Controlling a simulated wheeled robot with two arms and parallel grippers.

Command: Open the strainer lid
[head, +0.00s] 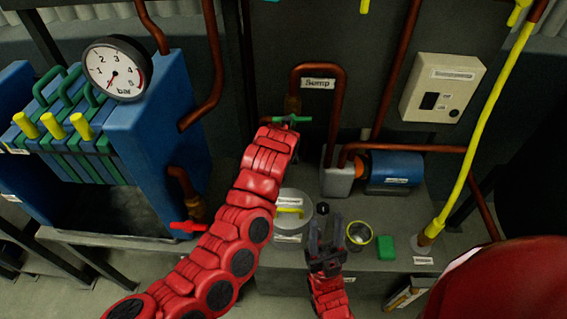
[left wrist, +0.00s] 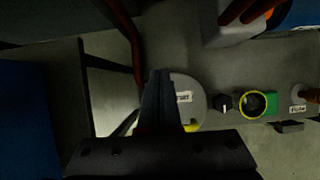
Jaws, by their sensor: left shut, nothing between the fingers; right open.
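The strainer is a round grey pot with a grey lid (head: 306,207) and a yellow handle (head: 290,211), on the bench in the middle of the head view. The lid looks shut. In the left wrist view the lid (left wrist: 186,82) is partly hidden behind my left gripper (left wrist: 160,72), whose fingers are shut and empty; only a bit of the yellow handle (left wrist: 192,127) shows. In the head view my left gripper is hidden behind its red arm. My right gripper (head: 325,225) is open and empty, just right of the strainer; contact cannot be told.
A black knob (left wrist: 223,102), a yellow-rimmed cup (head: 359,234) and a green block (head: 386,247) stand right of the strainer. A pump with a blue motor (head: 393,170) and copper pipes is behind. A green valve handle (head: 292,119) is above; a blue filter press (head: 155,115) stands left.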

